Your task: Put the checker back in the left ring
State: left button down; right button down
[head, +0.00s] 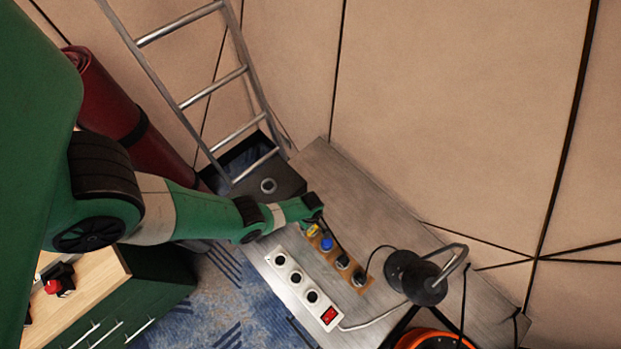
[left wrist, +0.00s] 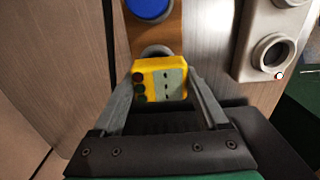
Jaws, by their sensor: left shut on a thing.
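The checker (head: 312,230) is a small yellow block with a grey face and dark round spots. It also shows in the left wrist view (left wrist: 160,80), between the two fingers of my left gripper (left wrist: 165,95), which is shut on it. In the head view my left gripper (head: 314,218) is at the upper left end of a wooden strip (head: 352,268). A grey ring (left wrist: 156,51) on the strip shows just behind the checker in the left wrist view, partly hidden by it. I cannot tell whether the checker is inside the ring. My right gripper is not in view.
A blue round item (head: 327,244) and dark plugs (head: 342,262) sit along the strip. A white power strip (head: 303,290) with a red switch lies beside it on the metal table (head: 345,195). A ladder (head: 213,100) stands behind.

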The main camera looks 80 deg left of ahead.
pick_arm(q)
jog(key=shift+f+b, duration=0.6)
jog(key=shift+f, duration=0.05)
grip_release()
dwell(0.4)
notch_tip(320, 180, up, 6)
jog(key=p, duration=0.6)
dwell(0.3)
